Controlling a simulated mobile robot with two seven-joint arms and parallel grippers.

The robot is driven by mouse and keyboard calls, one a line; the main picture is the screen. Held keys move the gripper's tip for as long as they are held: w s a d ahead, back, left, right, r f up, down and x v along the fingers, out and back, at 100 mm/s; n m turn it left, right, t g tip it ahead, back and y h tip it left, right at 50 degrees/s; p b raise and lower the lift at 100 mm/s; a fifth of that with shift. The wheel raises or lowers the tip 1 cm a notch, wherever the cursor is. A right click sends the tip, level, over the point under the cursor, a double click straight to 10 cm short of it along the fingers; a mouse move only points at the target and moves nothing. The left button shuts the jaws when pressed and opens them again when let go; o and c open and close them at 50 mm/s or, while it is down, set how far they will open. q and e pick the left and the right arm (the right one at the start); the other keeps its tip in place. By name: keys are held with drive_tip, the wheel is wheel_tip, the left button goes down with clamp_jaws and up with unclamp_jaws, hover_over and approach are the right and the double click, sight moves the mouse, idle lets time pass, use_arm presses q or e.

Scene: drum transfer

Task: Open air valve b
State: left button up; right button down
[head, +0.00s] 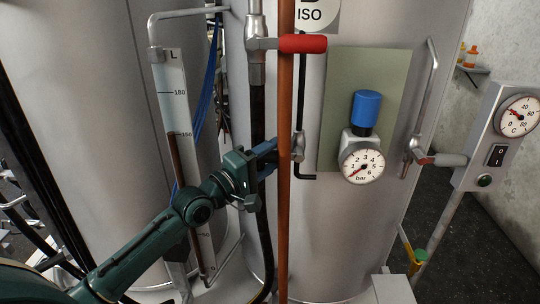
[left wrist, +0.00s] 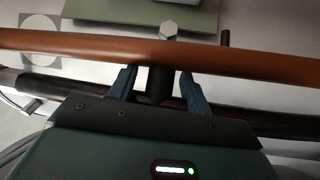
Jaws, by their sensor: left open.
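A small metal valve (head: 298,145) sits on a thin black line beside the gauge panel, just right of the brown vertical pipe (head: 285,220). I cannot read a label naming it valve b. My left gripper (head: 273,158) is open, with its blue fingers just left of the brown pipe, which may hide their tips. In the left wrist view the fingers (left wrist: 158,88) stand on either side of a short black cylinder (left wrist: 157,84). The brown pipe (left wrist: 80,43) crosses just beyond. A hex metal end (left wrist: 168,30) shows past it. My right gripper is not in view.
A red-handled valve (head: 303,43) is above. The panel (head: 385,75) carries a blue knob (head: 366,107) and a bar gauge (head: 362,163). A level scale (head: 172,90) stands left of my gripper. A switch box (head: 496,140) with a gauge is at the right.

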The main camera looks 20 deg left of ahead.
use_arm(q)
drive_tip(key=shift+c, duration=0.2)
clamp_jaws()
idle(0.4)
